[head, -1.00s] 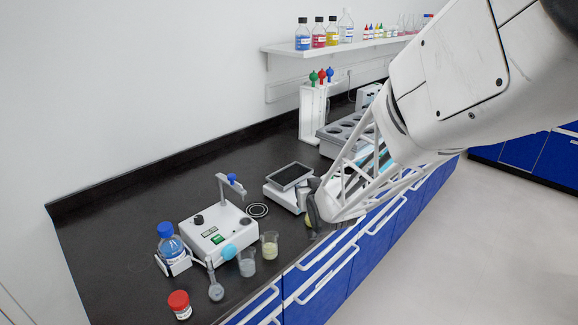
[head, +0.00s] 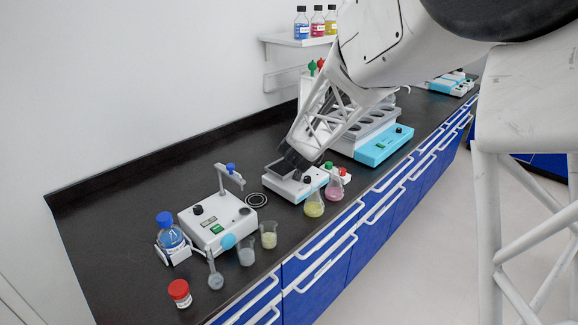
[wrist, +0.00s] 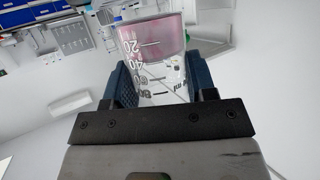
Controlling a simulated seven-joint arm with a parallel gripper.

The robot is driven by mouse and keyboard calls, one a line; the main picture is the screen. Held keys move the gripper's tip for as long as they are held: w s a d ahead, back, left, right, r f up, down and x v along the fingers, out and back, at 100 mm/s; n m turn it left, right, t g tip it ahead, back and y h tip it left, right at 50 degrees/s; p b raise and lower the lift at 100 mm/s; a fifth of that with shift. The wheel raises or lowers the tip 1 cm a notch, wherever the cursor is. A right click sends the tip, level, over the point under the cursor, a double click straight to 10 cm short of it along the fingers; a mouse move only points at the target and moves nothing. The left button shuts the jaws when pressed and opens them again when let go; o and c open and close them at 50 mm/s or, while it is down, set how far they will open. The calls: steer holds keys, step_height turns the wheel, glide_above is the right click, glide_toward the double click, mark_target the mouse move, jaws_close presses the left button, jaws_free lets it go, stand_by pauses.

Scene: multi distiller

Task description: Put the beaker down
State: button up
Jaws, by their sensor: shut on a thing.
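In the wrist view, my gripper (wrist: 160,82) is shut on a clear beaker (wrist: 150,42) with printed marks and pink liquid. Its dark blue fingers press on both sides of the glass. In the head view, my gripper (head: 288,160) is low over the back of the white balance (head: 292,184). My arm and gripper hide the held beaker there. I cannot tell whether its base touches anything. Two other beakers stand on the counter: one with greyish contents (head: 247,257) and one with pale yellow contents (head: 269,237).
A yellow flask (head: 314,207) and a pink flask (head: 334,190) stand right of the balance. A white hotplate device (head: 217,224), a blue-capped bottle (head: 171,235) and a red-capped jar (head: 180,293) are at left. The black counter (head: 125,205) is clear behind them.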

steer(key=w+a+r+m+g+h, duration=0.1)
steer(key=w+m+g+h, duration=0.1)
steer(key=w+m+h, duration=0.45)
steer(key=m+g+h, duration=0.2)
steer(key=g, duration=0.2)
glide_above(289, 165)
steer(key=shift+f, duration=1.1)
steer(key=shift+f, duration=0.1)
steer(key=shift+f, duration=3)
steer(key=shift+f, duration=1.9)
steer(key=shift+f, duration=0.15)
